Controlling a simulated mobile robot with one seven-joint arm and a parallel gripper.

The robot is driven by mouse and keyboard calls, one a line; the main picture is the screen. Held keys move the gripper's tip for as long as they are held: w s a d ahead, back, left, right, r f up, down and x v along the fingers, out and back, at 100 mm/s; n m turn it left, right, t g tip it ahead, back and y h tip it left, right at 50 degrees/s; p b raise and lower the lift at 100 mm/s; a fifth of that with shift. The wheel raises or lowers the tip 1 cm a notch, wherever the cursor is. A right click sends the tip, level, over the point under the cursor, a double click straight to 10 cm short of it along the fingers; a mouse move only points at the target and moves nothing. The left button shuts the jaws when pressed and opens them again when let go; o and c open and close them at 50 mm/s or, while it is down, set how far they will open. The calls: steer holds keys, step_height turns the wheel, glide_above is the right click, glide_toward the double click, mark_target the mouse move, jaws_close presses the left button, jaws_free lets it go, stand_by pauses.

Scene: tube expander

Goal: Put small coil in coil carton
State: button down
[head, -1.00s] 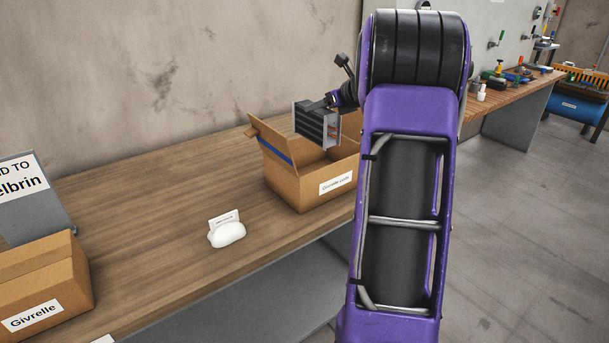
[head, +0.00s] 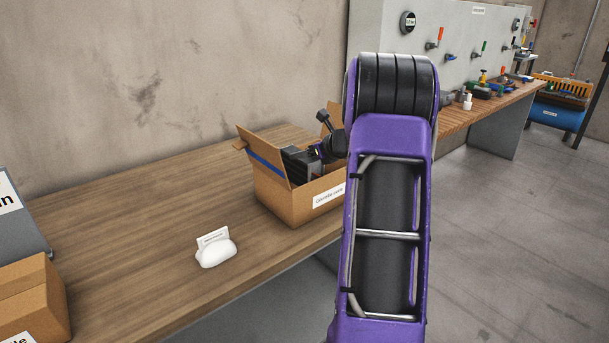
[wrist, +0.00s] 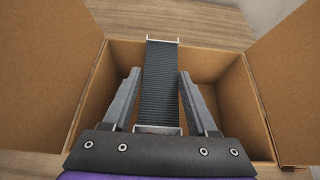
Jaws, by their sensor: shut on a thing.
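The small coil is a dark, finned block with light metal end plates. In the wrist view the coil (wrist: 162,85) lies between the two fingers of my gripper (wrist: 161,92), which is shut on it. The open coil carton (wrist: 222,75) surrounds the coil and fingers in that view, its flaps spread. In the head view the coil (head: 300,165) is partly hidden behind the wall of the brown carton (head: 290,203), which has a blue stripe and a white label. My gripper (head: 318,152) reaches down into the carton. Whether the coil touches the carton floor is hidden.
A white rounded object with a small card (head: 216,252) sits on the wooden table (head: 130,225), left of the carton. Another closed carton (head: 32,298) and a grey sign (head: 18,220) stand at the left edge. A valve panel (head: 455,45) is behind at right.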

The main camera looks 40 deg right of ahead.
mark_target(306, 169)
steer(key=shift+f+b, duration=0.65)
steer(key=shift+f, duration=2)
steer(key=shift+f, duration=0.2)
steer(key=shift+c, duration=0.9)
jaws_free()
steer(key=shift+s+r, duration=0.2)
steer(key=v, duration=1.1)
steer(key=shift+s+r+p, duration=0.1)
steer(key=shift+s+p, duration=0.15)
steer(key=shift+p, duration=0.15)
